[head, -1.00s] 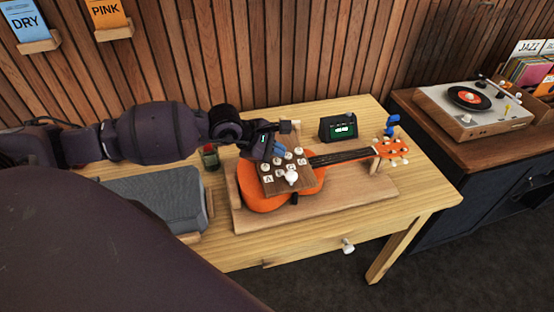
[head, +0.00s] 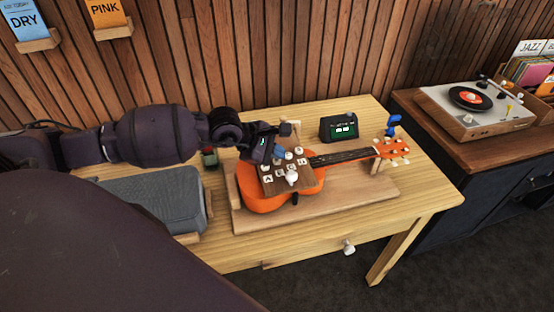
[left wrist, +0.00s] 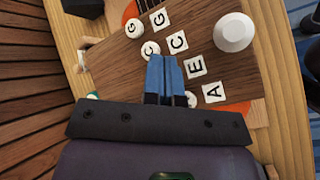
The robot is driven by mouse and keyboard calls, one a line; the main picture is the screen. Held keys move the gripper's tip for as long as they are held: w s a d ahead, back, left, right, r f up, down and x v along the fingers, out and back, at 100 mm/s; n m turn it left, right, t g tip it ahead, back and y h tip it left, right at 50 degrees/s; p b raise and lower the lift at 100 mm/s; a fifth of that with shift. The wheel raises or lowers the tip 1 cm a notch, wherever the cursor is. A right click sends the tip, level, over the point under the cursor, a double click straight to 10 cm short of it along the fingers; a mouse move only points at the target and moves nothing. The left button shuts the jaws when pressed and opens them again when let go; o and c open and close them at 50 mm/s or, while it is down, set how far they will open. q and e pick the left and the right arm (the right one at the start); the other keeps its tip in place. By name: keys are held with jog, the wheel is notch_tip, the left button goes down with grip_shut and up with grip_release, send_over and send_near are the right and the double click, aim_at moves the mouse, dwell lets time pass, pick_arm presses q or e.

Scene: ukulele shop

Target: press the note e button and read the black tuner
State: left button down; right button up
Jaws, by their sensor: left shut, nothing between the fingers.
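The ukulele (head: 262,198) is orange and lies on the table with a wooden button board (left wrist: 130,70) over its body. The board carries white round buttons and square labels G, C, E (left wrist: 195,67) and A (left wrist: 214,92). My left gripper (head: 279,152) is shut and empty, its blue fingertips (left wrist: 163,62) over the button row beside the C and E labels. The fingers hide the spot beside E; I cannot tell whether they touch a button. The black tuner (head: 325,130) stands behind the neck; its green screen (head: 344,129) is lit, too small to read. My right gripper is out of view.
A large white knob (left wrist: 234,32) stands on the board. A grey case (head: 155,195) lies left of the ukulele. A blue object (head: 393,121) sits by the headstock. A turntable (head: 470,105) stands on the right cabinet. The table's right front is clear.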

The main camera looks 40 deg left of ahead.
pick_arm(q)
jog(key=shift+f, duration=0.15)
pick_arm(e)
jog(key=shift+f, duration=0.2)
pick_arm(q)
jog(key=shift+f, duration=0.2)
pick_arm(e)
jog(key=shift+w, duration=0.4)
pick_arm(q)
jog(key=shift+f+b, duration=0.15)
jog(key=shift+b, duration=0.15)
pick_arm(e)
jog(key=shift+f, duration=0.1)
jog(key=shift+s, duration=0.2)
pick_arm(q)
jog(key=shift+r, duration=0.25)
jog(key=shift+r+p, duration=0.5)
jog(key=shift+r, duration=0.25)
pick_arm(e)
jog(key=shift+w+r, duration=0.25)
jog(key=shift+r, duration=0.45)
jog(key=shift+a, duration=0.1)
